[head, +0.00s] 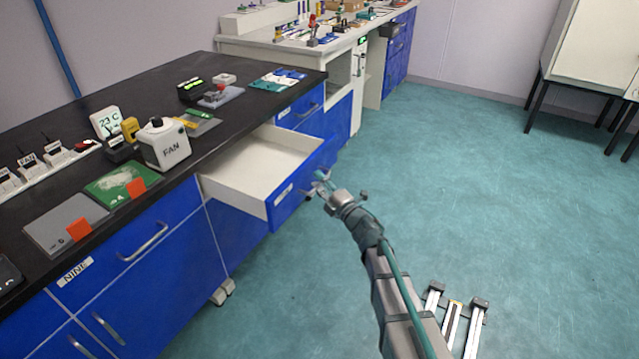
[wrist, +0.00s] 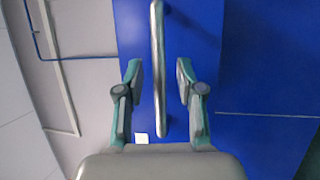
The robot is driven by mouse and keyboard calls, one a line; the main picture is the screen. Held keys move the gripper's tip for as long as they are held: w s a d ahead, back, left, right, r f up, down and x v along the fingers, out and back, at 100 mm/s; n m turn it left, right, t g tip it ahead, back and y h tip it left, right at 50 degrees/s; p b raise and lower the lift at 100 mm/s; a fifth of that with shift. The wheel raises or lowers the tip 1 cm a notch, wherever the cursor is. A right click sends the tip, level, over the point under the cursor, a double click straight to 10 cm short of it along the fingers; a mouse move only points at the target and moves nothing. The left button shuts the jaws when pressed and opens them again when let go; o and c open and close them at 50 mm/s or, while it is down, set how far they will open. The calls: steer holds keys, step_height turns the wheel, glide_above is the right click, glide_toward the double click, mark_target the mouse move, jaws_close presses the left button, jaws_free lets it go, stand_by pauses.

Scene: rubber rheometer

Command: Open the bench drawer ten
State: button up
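The open drawer (head: 240,176) sticks well out from the black-topped bench, and its white inside looks empty. Its blue front (head: 292,198) bears a small white label, too small to read; it sits one place beyond the drawer labelled NINE (head: 105,262). My gripper (head: 322,186) is at the drawer's front, by its handle. In the wrist view the silver bar handle (wrist: 158,70) runs between my two fingers (wrist: 160,85). The fingers stand apart, with a visible gap on each side of the bar. The blue drawer front (wrist: 205,40) lies behind it.
A white bench (head: 345,50) stands farther back.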

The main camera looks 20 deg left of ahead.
steer(key=shift+s+d, duration=0.1)
steer(key=v, duration=1.1)
steer(key=shift+s+d, duration=0.25)
steer(key=shift+d, duration=0.05)
